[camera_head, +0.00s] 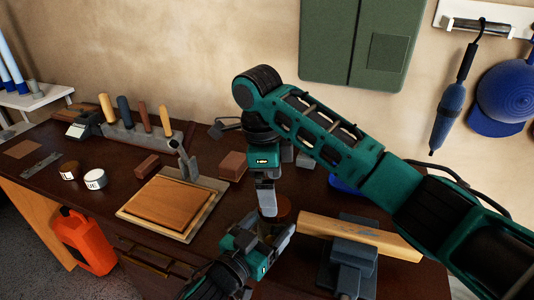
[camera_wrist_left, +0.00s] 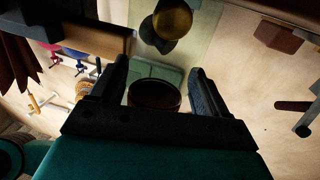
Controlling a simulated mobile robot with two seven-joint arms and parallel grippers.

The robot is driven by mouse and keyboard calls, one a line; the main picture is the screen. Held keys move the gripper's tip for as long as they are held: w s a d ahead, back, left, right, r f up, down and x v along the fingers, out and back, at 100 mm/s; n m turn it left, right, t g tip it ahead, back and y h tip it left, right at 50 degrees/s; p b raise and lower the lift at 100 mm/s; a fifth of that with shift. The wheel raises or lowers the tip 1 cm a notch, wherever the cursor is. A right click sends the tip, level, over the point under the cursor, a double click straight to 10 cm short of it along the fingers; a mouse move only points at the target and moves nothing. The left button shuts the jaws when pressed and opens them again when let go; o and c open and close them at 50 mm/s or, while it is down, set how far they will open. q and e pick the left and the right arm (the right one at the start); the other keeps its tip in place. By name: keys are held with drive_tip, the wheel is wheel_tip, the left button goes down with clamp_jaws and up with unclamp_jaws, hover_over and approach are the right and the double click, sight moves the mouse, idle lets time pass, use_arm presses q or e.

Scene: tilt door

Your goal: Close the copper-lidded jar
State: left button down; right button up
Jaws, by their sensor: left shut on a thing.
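The copper-lidded jar is mostly hidden between my two grippers in the head view; a reddish-brown round part (camera_head: 283,207) shows there. My left gripper (camera_head: 282,236) comes in low from the left and is shut on the jar. In the left wrist view its fingers (camera_wrist_left: 160,88) stand on both sides of a dark red-brown round part (camera_wrist_left: 155,95). My right gripper (camera_head: 267,205) points down from above, its tips close to the jar's top. Its fingers look close together, but whether they are shut, or touch the lid, is unclear.
A timber piece (camera_head: 335,230) in a grey vise (camera_head: 350,258) stands just right of the jar. A wooden board (camera_head: 170,202) lies to the left. Brown blocks (camera_head: 233,165), tins (camera_head: 94,179) and a tool rack (camera_head: 140,134) stand farther back. A green cabinet (camera_head: 327,40) hangs behind.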

wheel_tip(320, 180, up, 8)
drive_tip(key=a, duration=0.1)
drive_tip(key=shift+r, duration=0.15)
use_arm(q)
unclamp_jaws()
idle(0.3)
drive_tip(key=shift+s, duration=0.1)
drive_tip(key=v, duration=1.2)
drive_tip(key=shift+s+a, duration=0.2)
drive_tip(key=shift+s, duration=0.15)
use_arm(e)
drive_tip(key=shift+r, duration=0.2)
use_arm(q)
drive_tip(key=shift+f, duration=0.1)
